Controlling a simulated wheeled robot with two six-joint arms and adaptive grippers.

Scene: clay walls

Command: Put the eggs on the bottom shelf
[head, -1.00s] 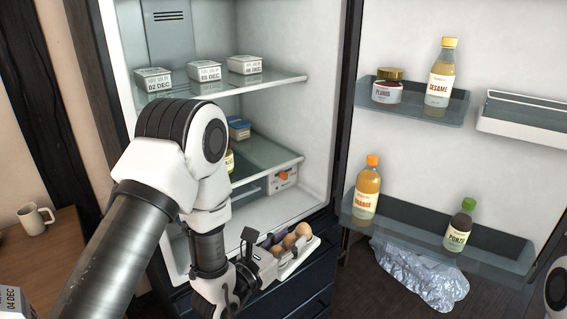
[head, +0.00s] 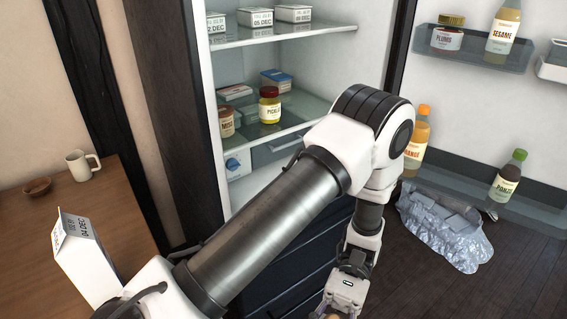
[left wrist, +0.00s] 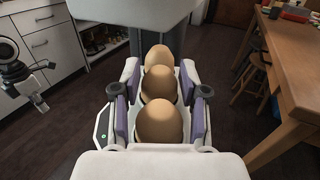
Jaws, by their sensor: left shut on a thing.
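My left gripper (left wrist: 158,95) is shut on a white egg holder (left wrist: 187,102) with brown eggs (left wrist: 160,122) standing in a row, three visible. In the head view, the left gripper is at the bottom edge, outside the fridge and mostly cut off, with only a bit of egg showing. The lower glass shelf (head: 292,112) of the open fridge holds jars and small boxes at its left. My arm hides the shelf's right front. A small arm end, likely my right gripper (left wrist: 38,72), shows at the left of the left wrist view; its fingers are unclear.
The fridge door at right carries bottles, including the green-capped one (head: 507,175). A wooden table (head: 110,200) with a mug (head: 82,165) and carton (head: 85,260) is at left. The lower shelf's visible right part is clear.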

